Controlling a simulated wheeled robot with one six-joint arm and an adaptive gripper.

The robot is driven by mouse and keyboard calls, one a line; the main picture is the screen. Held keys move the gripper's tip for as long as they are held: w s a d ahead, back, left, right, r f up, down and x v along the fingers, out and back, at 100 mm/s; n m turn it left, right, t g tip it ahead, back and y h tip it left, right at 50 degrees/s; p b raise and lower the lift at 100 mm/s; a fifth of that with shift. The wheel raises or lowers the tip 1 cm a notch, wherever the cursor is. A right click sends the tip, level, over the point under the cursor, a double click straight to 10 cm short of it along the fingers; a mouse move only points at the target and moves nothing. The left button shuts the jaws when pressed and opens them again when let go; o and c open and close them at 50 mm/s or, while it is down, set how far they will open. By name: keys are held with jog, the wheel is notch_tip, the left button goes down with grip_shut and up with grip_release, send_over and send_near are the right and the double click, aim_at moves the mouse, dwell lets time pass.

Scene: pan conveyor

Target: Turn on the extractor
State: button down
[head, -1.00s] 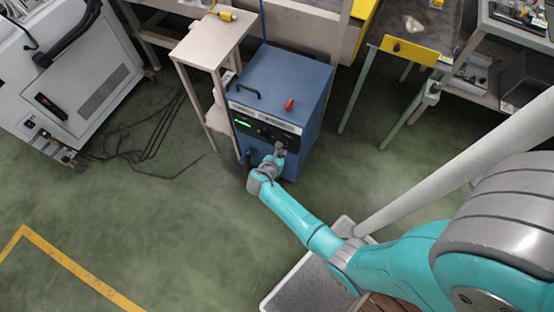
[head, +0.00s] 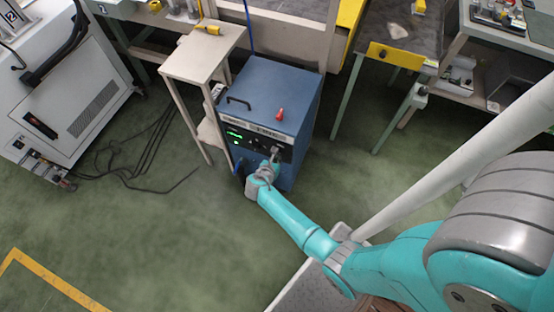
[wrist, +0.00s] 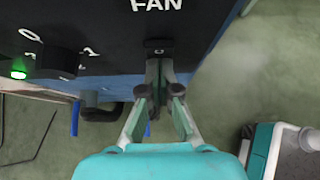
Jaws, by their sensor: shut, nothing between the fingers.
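The extractor (head: 280,90) is a blue box with a black front panel, standing on the floor in the middle of the head view. Green lights glow on the left of its panel. In the wrist view the panel (wrist: 110,35) carries the word FAN, with a small dark switch (wrist: 158,44) below it. A black knob (wrist: 57,60) with number marks and a lit green lamp (wrist: 18,74) are to the left. My gripper (wrist: 160,66) is shut and empty, its fingertips at the switch's lower edge; I cannot tell if they touch. The head view shows my gripper (head: 274,157) at the panel's right part.
A beige stand (head: 206,55) is close on the extractor's left. A white machine (head: 70,95) with black cables on the floor is farther left. Workbenches (head: 405,52) line the back. A red item (head: 280,113) is on the extractor's top. Green floor in front is open.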

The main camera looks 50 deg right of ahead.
jog(key=shift+r, duration=0.15)
jog(key=shift+w+r, duration=0.1)
jog(key=shift+r, duration=0.65)
jog(key=a+f+v, duration=0.1)
jog(key=v, duration=1.2)
jog(key=shift+s+a, duration=0.2)
jog(key=shift+s, duration=0.1)
jog(key=shift+f, duration=0.15)
jog(key=shift+s+a+f, duration=0.1)
jog(key=shift+s+f, duration=0.05)
jog(key=shift+f, duration=0.6)
